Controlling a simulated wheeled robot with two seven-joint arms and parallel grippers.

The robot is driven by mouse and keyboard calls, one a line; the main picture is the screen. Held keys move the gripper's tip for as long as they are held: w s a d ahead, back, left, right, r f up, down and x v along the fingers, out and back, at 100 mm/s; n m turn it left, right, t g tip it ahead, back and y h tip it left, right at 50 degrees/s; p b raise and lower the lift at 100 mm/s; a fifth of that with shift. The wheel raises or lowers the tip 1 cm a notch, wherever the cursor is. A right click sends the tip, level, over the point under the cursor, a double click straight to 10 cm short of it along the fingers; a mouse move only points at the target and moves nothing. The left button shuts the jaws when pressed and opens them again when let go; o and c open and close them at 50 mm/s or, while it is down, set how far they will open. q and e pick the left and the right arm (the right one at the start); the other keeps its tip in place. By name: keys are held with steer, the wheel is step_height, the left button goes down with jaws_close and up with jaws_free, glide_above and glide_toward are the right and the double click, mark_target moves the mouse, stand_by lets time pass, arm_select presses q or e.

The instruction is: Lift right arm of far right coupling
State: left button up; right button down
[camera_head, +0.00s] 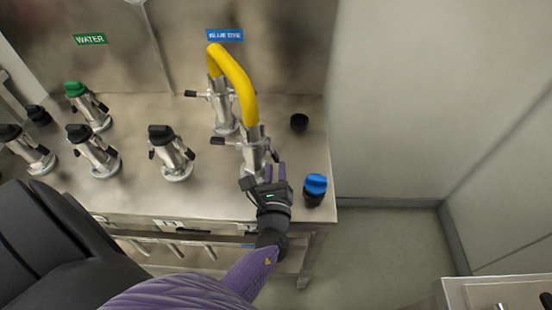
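The far right coupling (255,150) is a silver upright fitting on the steel bench, with the yellow hose (236,78) joined to its top. Its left arm (217,141) is black and sticks out to the left, roughly level. Its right arm (275,156) shows as a small dark piece, close above my fingers. Whether a finger touches the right arm cannot be told. My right gripper is not in view.
A second silver coupling (224,108) holds the hose's other end. A blue-capped piece (315,188) stands right of my gripper, and a black cap (299,122) lies behind it. Several capped couplings stand to the left. The bench (320,140) ends at the right; floor is clear beyond.

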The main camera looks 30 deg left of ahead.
arm_select(q)
steer(key=shift+x, duration=1.45)
jaws_close()
